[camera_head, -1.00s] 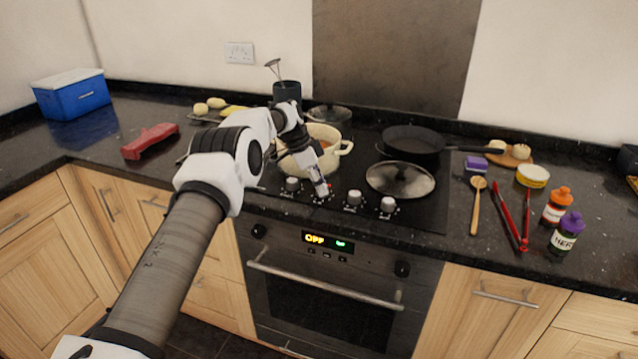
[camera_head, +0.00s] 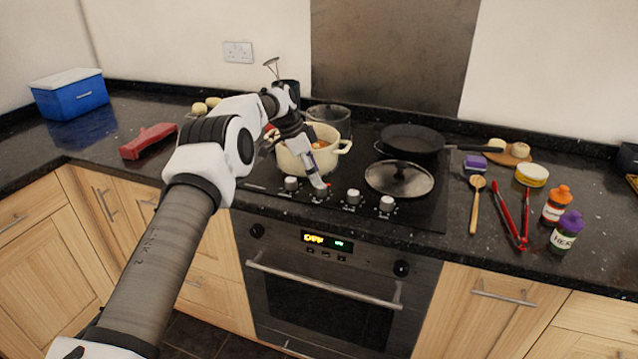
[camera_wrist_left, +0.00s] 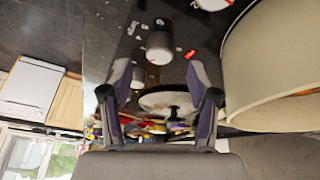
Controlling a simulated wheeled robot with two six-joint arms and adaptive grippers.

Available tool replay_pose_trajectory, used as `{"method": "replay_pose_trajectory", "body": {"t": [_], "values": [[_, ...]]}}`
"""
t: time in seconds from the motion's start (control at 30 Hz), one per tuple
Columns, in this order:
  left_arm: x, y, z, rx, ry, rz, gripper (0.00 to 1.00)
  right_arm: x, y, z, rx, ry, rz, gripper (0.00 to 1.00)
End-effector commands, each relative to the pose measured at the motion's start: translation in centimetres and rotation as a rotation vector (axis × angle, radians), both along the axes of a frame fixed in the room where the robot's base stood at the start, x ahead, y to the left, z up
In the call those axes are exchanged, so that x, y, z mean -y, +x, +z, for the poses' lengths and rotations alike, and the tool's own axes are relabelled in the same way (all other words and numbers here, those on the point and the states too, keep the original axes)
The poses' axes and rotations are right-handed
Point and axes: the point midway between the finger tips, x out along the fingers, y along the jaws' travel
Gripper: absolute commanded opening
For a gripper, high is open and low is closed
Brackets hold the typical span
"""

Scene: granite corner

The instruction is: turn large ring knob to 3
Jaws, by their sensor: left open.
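A row of pale hob knobs runs along the front of the black hob (camera_head: 420,212): a left knob (camera_head: 291,184), one at my gripper, a third knob (camera_head: 352,197) and a right knob (camera_head: 386,204). My right gripper is not in view.
A cream pot (camera_head: 292,160) stands close behind the gripper. The oven handle (camera_head: 325,286) runs below the counter. Tongs (camera_head: 512,215) and bottles (camera_head: 556,205) lie farther right.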

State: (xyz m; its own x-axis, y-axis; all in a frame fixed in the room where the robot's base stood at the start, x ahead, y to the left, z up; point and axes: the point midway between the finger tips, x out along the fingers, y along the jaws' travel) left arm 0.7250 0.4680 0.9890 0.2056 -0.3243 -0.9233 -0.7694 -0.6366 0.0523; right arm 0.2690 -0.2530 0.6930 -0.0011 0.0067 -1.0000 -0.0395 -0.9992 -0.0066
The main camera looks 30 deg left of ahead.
Motion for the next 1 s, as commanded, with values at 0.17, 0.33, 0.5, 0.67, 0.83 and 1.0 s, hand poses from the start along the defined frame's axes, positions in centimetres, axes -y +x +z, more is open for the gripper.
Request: {"method": "replay_pose_trajectory", "body": {"t": [0.17,0.33,0.5,0.67,0.83,1.0], "values": [[-1.5,-0.9,4.4,0.002,0.000,0.001,0.61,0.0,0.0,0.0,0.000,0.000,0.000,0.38],[-2.2,-1.4,6.6,-0.002,0.001,0.000,0.61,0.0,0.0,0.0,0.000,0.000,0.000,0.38],[-2.3,-1.5,6.9,-0.004,0.000,-0.001,0.61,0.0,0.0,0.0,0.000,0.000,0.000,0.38],[-2.3,-1.5,6.9,-0.004,0.000,-0.001,0.61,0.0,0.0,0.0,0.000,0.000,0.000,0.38],[-2.3,-1.5,6.9,-0.003,0.000,-0.001,0.61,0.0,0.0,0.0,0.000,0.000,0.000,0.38],[-2.3,-1.5,6.9,-0.003,0.000,-0.001,0.61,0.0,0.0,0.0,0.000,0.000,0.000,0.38]]}}
